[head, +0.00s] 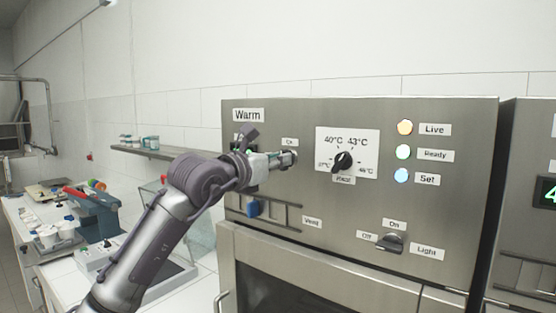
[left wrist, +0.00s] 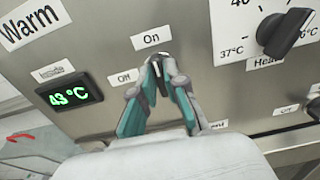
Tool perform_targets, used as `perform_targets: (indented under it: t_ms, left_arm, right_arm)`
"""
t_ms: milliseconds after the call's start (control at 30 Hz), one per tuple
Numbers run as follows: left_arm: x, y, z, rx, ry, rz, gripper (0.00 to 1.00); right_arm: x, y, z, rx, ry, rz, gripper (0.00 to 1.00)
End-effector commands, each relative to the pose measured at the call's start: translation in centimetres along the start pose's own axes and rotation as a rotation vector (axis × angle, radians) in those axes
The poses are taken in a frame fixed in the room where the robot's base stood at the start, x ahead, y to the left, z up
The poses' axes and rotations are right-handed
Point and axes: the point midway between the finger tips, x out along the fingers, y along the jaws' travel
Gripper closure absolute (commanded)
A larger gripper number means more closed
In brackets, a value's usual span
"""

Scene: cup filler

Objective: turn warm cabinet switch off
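The warm cabinet (head: 460,215) is a steel front with a "Warm" label. Its small dark switch knob (left wrist: 159,72) sits between an "On" label above and an "Off" label to the left in the left wrist view. The knob appears to point up toward "On". My left gripper (left wrist: 160,64) has its teal-padded fingertips drawn together on both sides of the knob, seemingly touching it. In the head view my left gripper (head: 289,158) is against the panel just below the "On" label and hides the switch. My right gripper is not in view.
A heat dial (head: 343,162) is right of the gripper, with several indicator lights (head: 404,152) beyond it. A light switch (head: 391,242) sits lower right. The display (left wrist: 73,96) reads 43 °C. A bench (head: 60,262) with lab items stands at left.

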Motion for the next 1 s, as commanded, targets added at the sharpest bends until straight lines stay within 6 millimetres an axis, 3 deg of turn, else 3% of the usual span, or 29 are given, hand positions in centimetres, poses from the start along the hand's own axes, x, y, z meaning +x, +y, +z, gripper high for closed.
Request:
perform_targets:
  t_ms: [533,1000]
  left_arm:
    - [-0.1,0.1,-0.2,-0.073,-0.002,0.001,1.0]
    - [-0.1,0.2,-0.3,-0.46,-0.004,0.0,1.0]
  right_arm:
    - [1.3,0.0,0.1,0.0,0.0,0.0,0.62]
    - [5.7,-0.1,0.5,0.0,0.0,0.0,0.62]
